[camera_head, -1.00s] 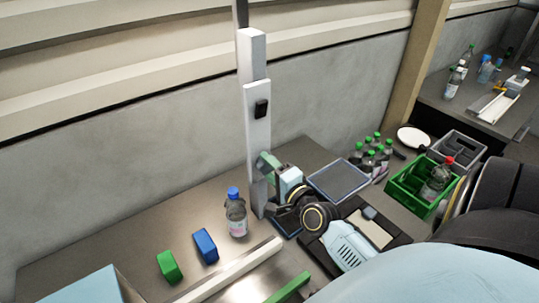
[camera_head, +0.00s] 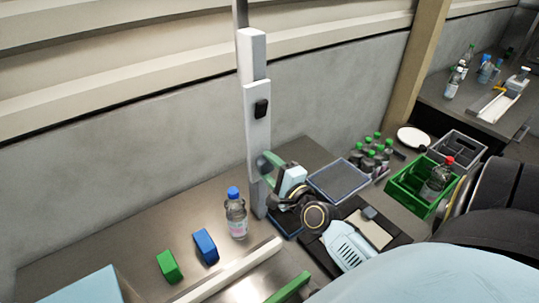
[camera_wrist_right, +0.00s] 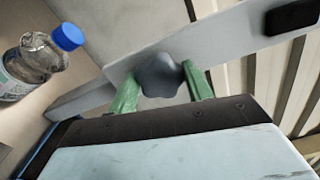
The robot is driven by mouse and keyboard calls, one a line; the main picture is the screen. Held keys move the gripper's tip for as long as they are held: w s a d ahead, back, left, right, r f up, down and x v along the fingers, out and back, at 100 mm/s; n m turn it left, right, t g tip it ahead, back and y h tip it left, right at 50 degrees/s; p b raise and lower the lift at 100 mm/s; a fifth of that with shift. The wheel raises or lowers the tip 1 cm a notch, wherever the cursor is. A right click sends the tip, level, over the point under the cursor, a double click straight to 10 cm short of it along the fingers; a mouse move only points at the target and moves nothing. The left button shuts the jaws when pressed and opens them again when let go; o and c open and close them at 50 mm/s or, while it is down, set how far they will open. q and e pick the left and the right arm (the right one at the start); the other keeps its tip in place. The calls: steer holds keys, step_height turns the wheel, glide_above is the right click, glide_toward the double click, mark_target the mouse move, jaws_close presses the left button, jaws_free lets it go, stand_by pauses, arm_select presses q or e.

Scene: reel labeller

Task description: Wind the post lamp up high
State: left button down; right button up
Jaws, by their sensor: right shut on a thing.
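The post lamp (camera_head: 258,120) stands upright at the back of the bench, a pale grey post against the wall with a small black part on its front. A dark grey lobed knob (camera_wrist_right: 160,75) sits low on the post in the right wrist view. My right gripper (camera_head: 268,164) is at the lower part of the post. Its green fingers (camera_wrist_right: 162,88) are shut on the knob, one on each side of it. In the head view the knob is hidden behind the gripper.
A blue-capped bottle (camera_head: 236,214) stands just left of the post. A blue block (camera_head: 205,245) and a green block (camera_head: 169,266) lie further left. A dark tray (camera_head: 338,180), green-capped bottles (camera_head: 372,152) and a green crate (camera_head: 405,190) are to the right.

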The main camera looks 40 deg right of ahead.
steer(key=o, duration=1)
steer(key=shift+c, duration=0.2)
steer(key=s+a+b, duration=0.1)
steer(key=s+b, duration=0.2)
steer(key=s, duration=1)
steer(key=shift+s+a+b, duration=0.15)
steer(key=shift+a+b, duration=0.1)
steer(key=shift+b, duration=0.15)
